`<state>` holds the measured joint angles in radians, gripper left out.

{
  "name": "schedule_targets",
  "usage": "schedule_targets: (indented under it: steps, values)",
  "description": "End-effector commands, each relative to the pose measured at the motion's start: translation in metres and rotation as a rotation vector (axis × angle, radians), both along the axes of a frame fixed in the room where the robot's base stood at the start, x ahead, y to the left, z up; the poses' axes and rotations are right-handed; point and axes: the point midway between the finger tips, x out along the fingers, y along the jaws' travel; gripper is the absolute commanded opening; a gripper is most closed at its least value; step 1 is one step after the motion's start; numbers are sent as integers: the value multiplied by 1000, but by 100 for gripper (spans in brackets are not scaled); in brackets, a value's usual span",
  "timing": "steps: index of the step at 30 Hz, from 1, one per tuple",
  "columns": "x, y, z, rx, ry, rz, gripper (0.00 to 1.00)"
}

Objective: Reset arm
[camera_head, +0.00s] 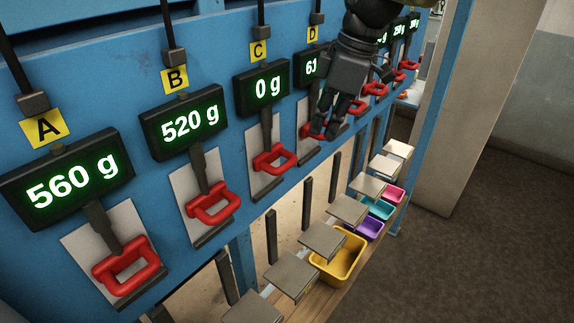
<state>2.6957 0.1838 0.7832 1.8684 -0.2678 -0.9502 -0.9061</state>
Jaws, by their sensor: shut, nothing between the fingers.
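My gripper (328,118) is at the upper middle right, in front of the blue panel near station D. Its dark fingers point down and are shut, with nothing seen between them. It overlaps the red handle (308,158) under the D display; I cannot tell whether it touches it. My arm hides part of the D display (308,66) and of the stations behind it.
A blue panel (225,60) carries displays reading 560 g at A (72,178), 520 g at B (190,123) and 0 g at C (265,88). Red handles hang below. Grey plates (325,241) and a yellow bin (340,262) stand lower. Brown floor (480,240) is clear at right.

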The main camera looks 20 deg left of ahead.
Motion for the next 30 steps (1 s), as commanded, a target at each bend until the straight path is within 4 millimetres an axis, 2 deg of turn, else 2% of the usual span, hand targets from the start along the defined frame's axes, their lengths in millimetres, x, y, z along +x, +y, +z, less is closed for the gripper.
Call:
schedule_targets:
  steps: [25, 28, 30]
  values:
    - [0, 0, 0, 0, 0, 0, 0]
    - [2, -1, -11, 3, 8, -14, 0]
    - [5, -3, -30, 10, 24, -42, 0]
